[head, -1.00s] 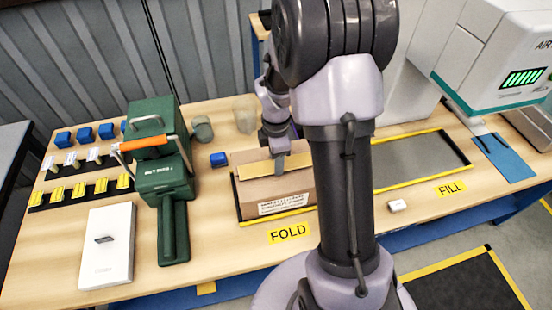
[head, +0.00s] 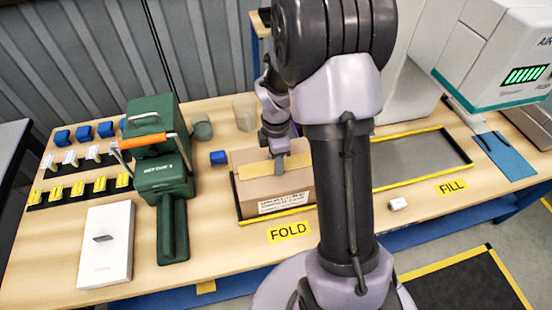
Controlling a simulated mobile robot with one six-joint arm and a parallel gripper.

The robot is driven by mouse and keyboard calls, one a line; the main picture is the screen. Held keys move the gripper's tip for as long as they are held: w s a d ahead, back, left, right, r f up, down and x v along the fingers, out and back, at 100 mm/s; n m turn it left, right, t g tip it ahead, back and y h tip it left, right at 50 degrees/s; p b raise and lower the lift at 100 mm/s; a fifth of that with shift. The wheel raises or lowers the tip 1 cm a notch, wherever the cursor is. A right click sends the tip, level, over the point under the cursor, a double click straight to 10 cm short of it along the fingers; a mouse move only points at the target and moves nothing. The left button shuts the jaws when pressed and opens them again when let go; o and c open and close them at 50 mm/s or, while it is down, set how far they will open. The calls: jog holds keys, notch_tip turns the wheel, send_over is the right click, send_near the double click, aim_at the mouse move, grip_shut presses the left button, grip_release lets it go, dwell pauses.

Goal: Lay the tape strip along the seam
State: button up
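The brown carton (head: 292,188) sits slightly turned in the yellow-edged FOLD tray, its printed label facing the front. A lighter tan band (head: 252,172) runs across its top; I cannot tell if this is the tape strip or a flap edge. My gripper (head: 278,168) points down at the middle of the carton's top, at or just above the band. Its fingers look narrow and grey, and whether they hold anything is too small to tell. My own arm hides the carton's right end. The seam cannot be made out clearly.
A green tape dispenser (head: 172,228) with an orange handle stands left of the carton. A white box (head: 106,245), several yellow pieces and several blue blocks are further left. A small blue block (head: 218,158) and cups are behind. The FILL tray (head: 425,160) at right is empty.

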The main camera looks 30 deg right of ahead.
jog(key=o, duration=1.6)
jog(key=shift+r, duration=0.1)
notch_tip(320, 180, up, 7)
jog(key=p, duration=0.6)
